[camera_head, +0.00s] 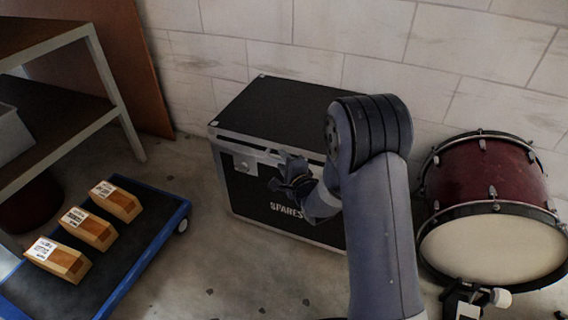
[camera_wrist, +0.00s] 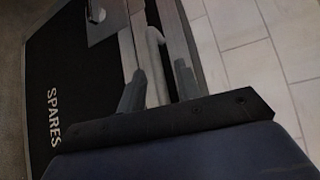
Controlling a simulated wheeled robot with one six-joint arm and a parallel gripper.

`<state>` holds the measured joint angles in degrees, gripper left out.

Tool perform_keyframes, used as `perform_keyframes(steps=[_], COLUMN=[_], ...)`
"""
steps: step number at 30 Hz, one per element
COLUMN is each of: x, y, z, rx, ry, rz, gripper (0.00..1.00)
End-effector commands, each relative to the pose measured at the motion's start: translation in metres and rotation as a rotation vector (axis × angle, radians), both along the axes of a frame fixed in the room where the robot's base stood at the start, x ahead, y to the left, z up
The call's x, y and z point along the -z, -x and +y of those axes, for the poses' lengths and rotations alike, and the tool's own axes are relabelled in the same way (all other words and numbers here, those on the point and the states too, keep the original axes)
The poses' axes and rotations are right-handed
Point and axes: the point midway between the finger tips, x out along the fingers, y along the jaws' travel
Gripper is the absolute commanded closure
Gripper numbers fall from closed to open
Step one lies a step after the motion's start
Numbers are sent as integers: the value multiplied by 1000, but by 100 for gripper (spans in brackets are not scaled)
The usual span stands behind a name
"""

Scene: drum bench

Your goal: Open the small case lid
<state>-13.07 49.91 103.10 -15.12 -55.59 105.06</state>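The black case with silver edges and the word SPARES (camera_head: 252,197) stands on the floor against the wall. Its lid (camera_head: 272,108) lies down over the body and looks closed; a narrow gap at the front edge cannot be ruled out. A metal latch (camera_head: 243,163) sits on the left of the front. My gripper (camera_head: 284,174) is at the front of the case, by the lid edge. In the wrist view, my gripper's two fingers (camera_wrist: 160,88) are apart, with a pale handle bar (camera_wrist: 154,48) between them. Whether either finger touches it cannot be told. My arm hides the case's right part.
A red bass drum (camera_head: 485,185) stands close on the right of my arm. A blue-edged dolly (camera_head: 150,255) with several wooden blocks (camera_head: 90,228) lies at left. A shelf rack (camera_head: 112,85) stands far left. Bare floor (camera_head: 235,275) lies before the case.

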Motion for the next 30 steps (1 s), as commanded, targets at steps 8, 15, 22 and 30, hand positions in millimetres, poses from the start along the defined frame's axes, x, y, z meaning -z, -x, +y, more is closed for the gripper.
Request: perform_keyframes(steps=[8, 15, 22, 30], x=[0, 0, 0, 0], y=[0, 0, 0, 0], z=[0, 0, 0, 0], rx=[0, 0, 0, 0], ry=[0, 0, 0, 0], rz=[0, 0, 1, 1], gripper=[73, 93, 100, 100])
